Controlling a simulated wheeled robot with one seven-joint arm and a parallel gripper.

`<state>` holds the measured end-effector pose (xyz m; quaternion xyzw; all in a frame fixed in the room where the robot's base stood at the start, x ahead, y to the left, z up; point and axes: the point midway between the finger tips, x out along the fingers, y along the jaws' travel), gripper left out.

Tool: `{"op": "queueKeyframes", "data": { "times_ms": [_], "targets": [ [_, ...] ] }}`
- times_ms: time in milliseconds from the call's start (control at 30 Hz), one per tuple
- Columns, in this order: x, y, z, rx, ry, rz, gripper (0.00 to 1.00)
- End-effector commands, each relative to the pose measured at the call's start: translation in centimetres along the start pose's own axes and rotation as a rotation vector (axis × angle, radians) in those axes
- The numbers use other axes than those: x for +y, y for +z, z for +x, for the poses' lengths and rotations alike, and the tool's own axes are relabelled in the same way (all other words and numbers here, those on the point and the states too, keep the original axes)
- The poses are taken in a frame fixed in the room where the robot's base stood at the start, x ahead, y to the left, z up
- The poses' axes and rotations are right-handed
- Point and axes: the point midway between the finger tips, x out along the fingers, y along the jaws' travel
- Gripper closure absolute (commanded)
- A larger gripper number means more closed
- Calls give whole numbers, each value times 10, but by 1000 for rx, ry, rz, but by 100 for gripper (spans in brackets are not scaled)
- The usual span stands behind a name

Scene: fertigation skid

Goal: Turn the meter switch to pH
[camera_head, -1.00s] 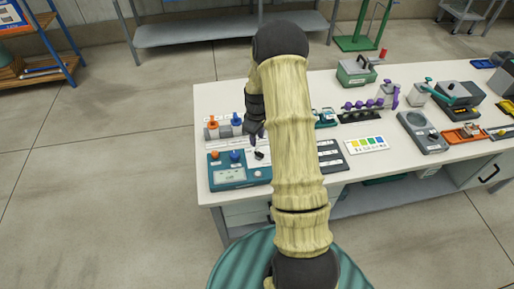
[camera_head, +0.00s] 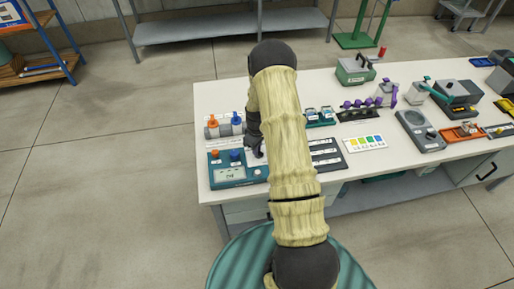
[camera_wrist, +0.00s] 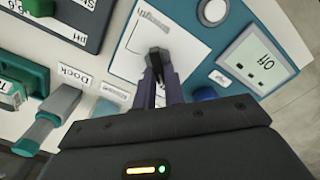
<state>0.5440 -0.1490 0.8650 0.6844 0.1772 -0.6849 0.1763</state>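The meter (camera_head: 229,174) is a teal box at the near left corner of the bench, with a white panel and a display. The black meter switch (camera_wrist: 158,54) stands on the white panel, where one label reads "Influent"; the pH mark of the dial is not seen. My gripper (camera_wrist: 159,74) is right at the switch, its dark fingers close together around it. The fingertips partly hide it, and whether they press on it cannot be told. In the head view my gripper (camera_head: 257,152) shows beside my forearm.
Orange (camera_head: 215,154) and blue (camera_head: 235,155) knobs sit on the meter's back edge, close to my gripper. A rack with orange and blue valves (camera_head: 225,127) stands behind. A dark labelled tray (camera_head: 326,153) and colour card (camera_head: 364,143) lie to the right.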

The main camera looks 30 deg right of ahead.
Motion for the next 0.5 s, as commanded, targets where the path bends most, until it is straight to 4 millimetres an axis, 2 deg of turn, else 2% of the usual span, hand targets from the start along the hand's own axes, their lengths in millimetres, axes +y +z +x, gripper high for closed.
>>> {"op": "queueKeyframes", "data": {
  "times_ms": [500],
  "targets": [
    [2,1,0,1,2,45,100]
  ]
}}
